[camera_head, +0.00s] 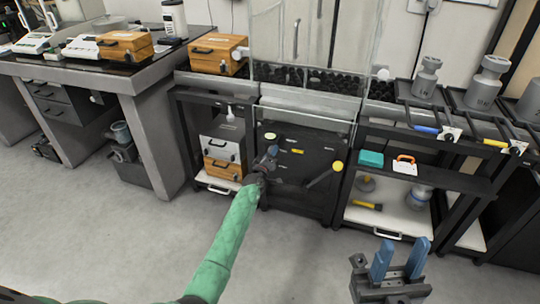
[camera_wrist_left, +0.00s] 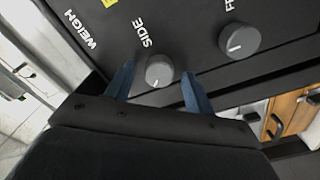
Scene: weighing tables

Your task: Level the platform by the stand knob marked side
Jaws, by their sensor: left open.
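The stand (camera_head: 315,200) has a black front panel below a glass case. In the left wrist view the grey knob marked SIDE (camera_wrist_left: 159,71) sits on the black panel, with a white pointer line on it. My left gripper (camera_head: 271,152) is open at the panel, and hides the SIDE knob in the head view. In the left wrist view its two blue fingers (camera_wrist_left: 157,88) lie on either side of the knob, with gaps visible. I cannot tell how deep they reach around it. My right gripper (camera_head: 399,262) is open and empty, low at the front right.
A second grey knob (camera_wrist_left: 238,40), its label partly cut off, is right of SIDE. A pale green disc (camera_head: 270,136) and a yellow round end (camera_head: 338,165) are on the panel. Shelves with wooden boxes (camera_head: 222,168) and a weight (camera_head: 419,196) flank the stand. The floor in front is clear.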

